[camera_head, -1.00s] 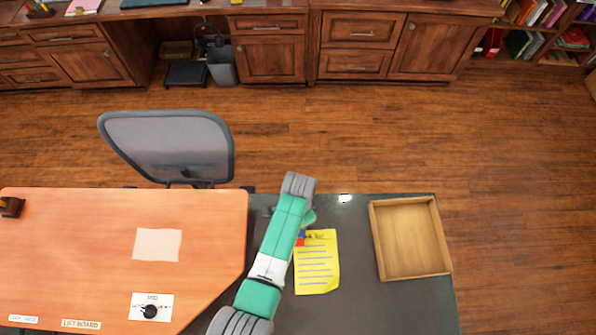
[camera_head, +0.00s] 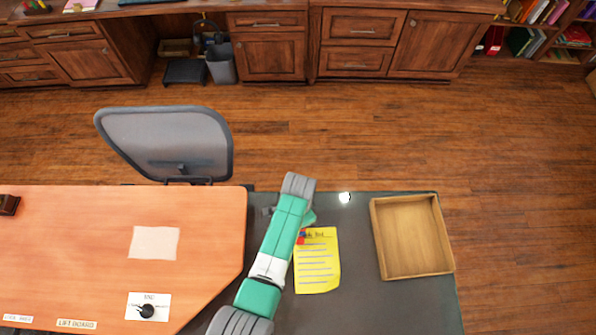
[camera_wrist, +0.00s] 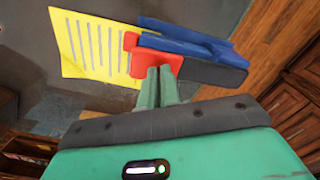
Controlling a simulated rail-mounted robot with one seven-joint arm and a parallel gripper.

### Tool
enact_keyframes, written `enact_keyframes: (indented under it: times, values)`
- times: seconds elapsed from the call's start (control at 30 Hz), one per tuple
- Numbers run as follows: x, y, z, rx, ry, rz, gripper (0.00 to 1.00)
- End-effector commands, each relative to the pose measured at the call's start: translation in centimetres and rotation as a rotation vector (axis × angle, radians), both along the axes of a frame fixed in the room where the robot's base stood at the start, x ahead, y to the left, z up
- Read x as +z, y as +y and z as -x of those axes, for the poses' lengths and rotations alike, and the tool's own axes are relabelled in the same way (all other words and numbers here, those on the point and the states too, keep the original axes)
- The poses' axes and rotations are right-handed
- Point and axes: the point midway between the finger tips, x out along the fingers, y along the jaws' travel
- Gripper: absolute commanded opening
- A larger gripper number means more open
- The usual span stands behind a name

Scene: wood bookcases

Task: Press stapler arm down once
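The stapler (camera_wrist: 190,47) shows in the wrist view, with a blue top arm, a red part at its left end and a dark grey part beneath. It lies beside a yellow lined sheet (camera_wrist: 88,45). In the head view only a small red and blue bit of the stapler (camera_head: 301,238) shows at the sheet's upper left corner; my arm hides the rest. My gripper (camera_wrist: 158,70) has its two green fingers together, with nothing seen between them. The fingertips are at the stapler's red end; I cannot tell whether they touch it.
An empty wooden tray (camera_head: 412,272) stands on the dark desk right of the yellow sheet. An orange board (camera_head: 80,235) with a knob and a pale paper covers the desk's left side. A grey chair (camera_head: 165,145) stands behind the desk.

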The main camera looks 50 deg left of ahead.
Motion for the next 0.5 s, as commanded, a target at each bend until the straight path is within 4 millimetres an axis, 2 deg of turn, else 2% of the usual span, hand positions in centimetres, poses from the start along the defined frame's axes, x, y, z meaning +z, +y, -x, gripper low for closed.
enact_keyframes:
  times: [0.1, 0.5]
  values:
    - [1.5, 0.1, 0.0, 0.001, -0.001, -0.002, 0.00]
    - [5.3, 0.0, 0.1, 0.000, 0.001, 0.000, 0.00]
